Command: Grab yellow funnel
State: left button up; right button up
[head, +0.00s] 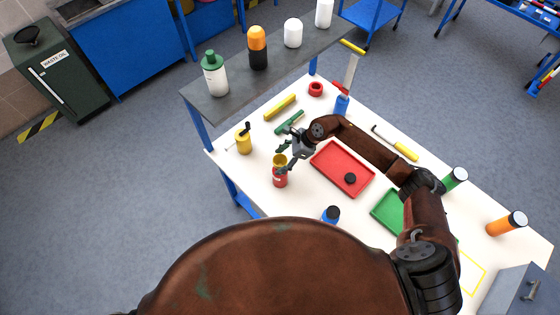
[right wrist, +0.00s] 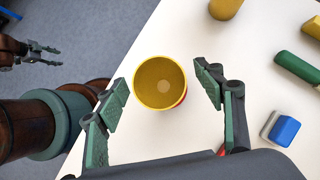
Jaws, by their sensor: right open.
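The yellow funnel (head: 279,160) sits on top of a red can (head: 280,179) at the left part of the white table. In the right wrist view I look down into the funnel (right wrist: 160,83) as a round yellow cup, with a thin red edge of the can below it. My right gripper (head: 284,157) is open, with one finger on each side of the funnel in the right wrist view. Gaps show between the fingers and the funnel. My left gripper (right wrist: 42,54) shows small at the upper left of the right wrist view, away from the funnel; its jaws are unclear.
A yellow container (head: 243,144) stands left of the can. A red tray (head: 342,170) with a black puck lies to the right. A blue bottle (head: 331,214) stands in front. A grey shelf (head: 270,82) with several bottles rises behind the table.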

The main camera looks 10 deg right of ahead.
jog(key=shift+a+f, duration=0.2)
jog(key=shift+f, duration=0.1)
jog(key=shift+c, duration=0.3)
jog(key=c, duration=1.1)
